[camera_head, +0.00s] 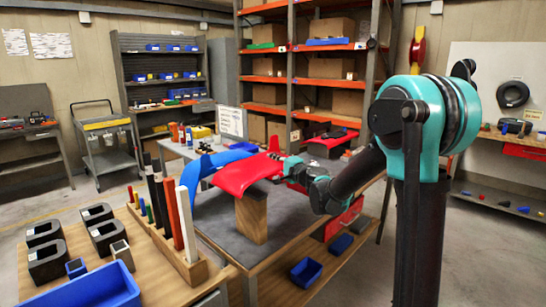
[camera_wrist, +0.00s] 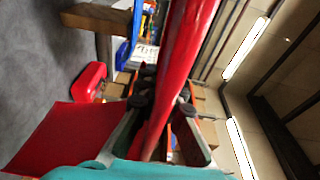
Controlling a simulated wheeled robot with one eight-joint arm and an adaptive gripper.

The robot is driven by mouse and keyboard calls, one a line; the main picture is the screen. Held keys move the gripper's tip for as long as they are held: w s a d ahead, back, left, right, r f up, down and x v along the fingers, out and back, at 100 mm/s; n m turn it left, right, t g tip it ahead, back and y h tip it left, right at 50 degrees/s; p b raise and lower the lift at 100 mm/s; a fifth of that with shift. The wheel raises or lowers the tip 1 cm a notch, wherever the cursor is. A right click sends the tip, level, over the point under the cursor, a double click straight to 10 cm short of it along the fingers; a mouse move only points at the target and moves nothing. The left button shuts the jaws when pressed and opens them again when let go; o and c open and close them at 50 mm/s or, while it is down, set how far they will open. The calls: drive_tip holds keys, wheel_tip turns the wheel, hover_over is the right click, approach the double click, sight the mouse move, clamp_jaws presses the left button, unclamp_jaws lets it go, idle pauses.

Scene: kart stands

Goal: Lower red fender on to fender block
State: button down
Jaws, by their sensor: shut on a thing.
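The red fender (camera_head: 240,173) is a curved glossy panel over the upright wooden fender block (camera_head: 251,217) on the grey-topped table. Its underside appears at or just above the block's top; I cannot tell whether they touch. My gripper (camera_head: 284,166) is shut on the fender's right end. In the wrist view the red fender (camera_wrist: 185,55) runs between the fingers of my gripper (camera_wrist: 162,98). The block's top face is mostly hidden under the fender in the head view.
A blue fender (camera_head: 209,165) stands just behind and left of the red one. A wooden rack with upright coloured bars (camera_head: 184,225) is in front on the left. A blue bin (camera_head: 306,271) sits at the lower right. The grey mat (camera_head: 290,218) right of the block is clear.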

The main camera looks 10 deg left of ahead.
wheel_tip(320, 180, down, 7)
idle(1.0)
drive_tip(key=shift+f, duration=0.1)
idle(0.4)
drive_tip(key=c, duration=1.6)
unclamp_jaws()
drive_tip(key=shift+f, duration=0.15)
drive_tip(key=shift+w+d+v, duration=0.1)
drive_tip(key=shift+d+v, duration=0.05)
drive_tip(key=shift+v, duration=0.85)
drive_tip(key=shift+w+d+v, duration=0.15)
drive_tip(key=shift+v, duration=0.85)
drive_tip(key=shift+w+d+v, duration=0.1)
drive_tip(key=shift+d+v, duration=0.05)
drive_tip(key=shift+v, duration=0.8)
drive_tip(key=shift+w+d+r+v, duration=0.1)
drive_tip(key=shift+w+d+v, duration=0.1)
drive_tip(key=shift+v, duration=0.95)
drive_tip(key=shift+w+d+r+v, duration=0.1)
drive_tip(key=shift+d+r+v, duration=0.05)
drive_tip(key=shift+v, duration=1)
drive_tip(key=shift+w+d+r+v, duration=0.1)
drive_tip(key=shift+w+d+v, duration=0.1)
drive_tip(key=shift+v, duration=0.9)
drive_tip(key=shift+s, duration=0.1)
